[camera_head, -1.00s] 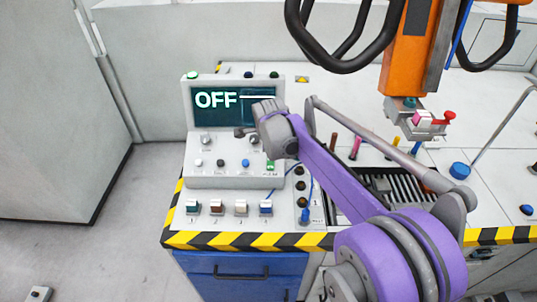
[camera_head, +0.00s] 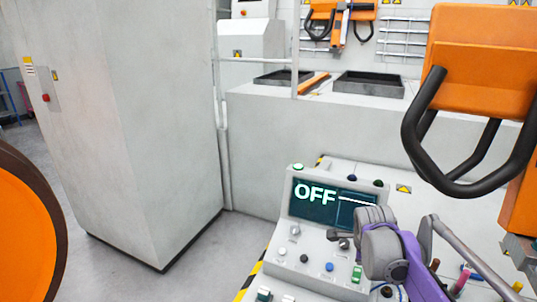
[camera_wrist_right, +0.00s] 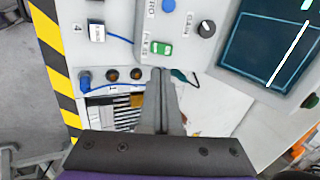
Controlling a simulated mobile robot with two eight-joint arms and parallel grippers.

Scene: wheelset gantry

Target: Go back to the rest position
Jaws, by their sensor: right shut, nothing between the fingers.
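My right gripper (camera_head: 341,238) hangs over the control panel (camera_head: 312,262), just below the right part of its screen. In the right wrist view its two fingers (camera_wrist_right: 161,88) lie together, shut and empty, with the panel behind them. The purple and grey right arm (camera_head: 420,275) comes in from the lower right. Whether the fingertips touch the panel cannot be told. My left gripper is not in view.
The panel screen (camera_head: 325,204) reads OFF. A green switch (camera_wrist_right: 161,48) and a black knob (camera_wrist_right: 207,29) are close to the fingers. An orange hoist with black handles (camera_head: 480,60) hangs at right. A tall grey cabinet (camera_head: 140,120) stands left.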

